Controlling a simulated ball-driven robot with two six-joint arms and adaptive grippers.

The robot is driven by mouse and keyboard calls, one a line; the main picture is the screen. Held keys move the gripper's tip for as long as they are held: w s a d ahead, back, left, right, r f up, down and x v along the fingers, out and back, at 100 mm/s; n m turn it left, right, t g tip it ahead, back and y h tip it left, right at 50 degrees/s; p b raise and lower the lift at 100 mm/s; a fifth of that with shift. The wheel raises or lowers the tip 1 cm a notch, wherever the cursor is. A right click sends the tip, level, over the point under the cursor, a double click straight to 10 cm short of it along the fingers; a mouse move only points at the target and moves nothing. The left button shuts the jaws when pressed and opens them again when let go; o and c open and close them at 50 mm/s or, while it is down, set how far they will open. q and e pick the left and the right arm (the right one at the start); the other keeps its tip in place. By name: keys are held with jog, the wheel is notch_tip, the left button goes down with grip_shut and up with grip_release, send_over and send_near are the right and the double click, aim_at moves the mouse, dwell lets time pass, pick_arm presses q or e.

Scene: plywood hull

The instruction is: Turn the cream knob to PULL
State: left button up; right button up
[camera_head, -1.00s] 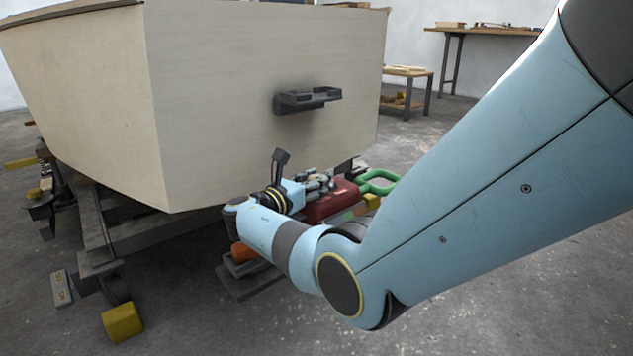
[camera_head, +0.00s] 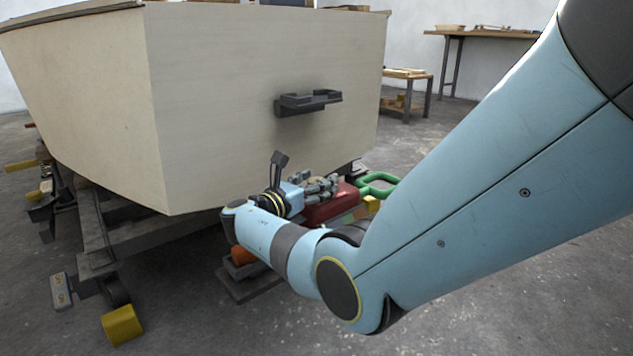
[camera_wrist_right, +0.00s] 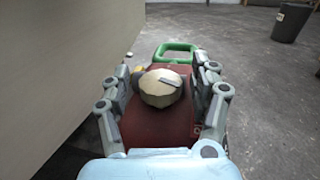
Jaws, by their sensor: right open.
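The cream knob (camera_wrist_right: 161,88) shows in the right wrist view as a faceted round knob on a dark red body (camera_wrist_right: 158,125). It has a dark mark across its upper right. My right gripper (camera_wrist_right: 163,88) is open, with one finger on each side of the knob; I cannot tell whether either finger touches it. In the head view my right gripper (camera_head: 322,186) is low beside the hull, over the red body (camera_head: 330,208), and the knob is hidden there. No PULL lettering is readable. My left gripper is not in view.
The plywood hull (camera_head: 235,85) with a dark bracket (camera_head: 308,101) stands close to the left of my right gripper. A green handle (camera_head: 378,184) extends beyond the red body. An orange object (camera_head: 243,256) lies under my wrist. Open concrete floor (camera_head: 480,300) lies to the right.

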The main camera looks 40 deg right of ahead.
jog(key=v, duration=1.2)
jog(key=shift+w+d, duration=0.1)
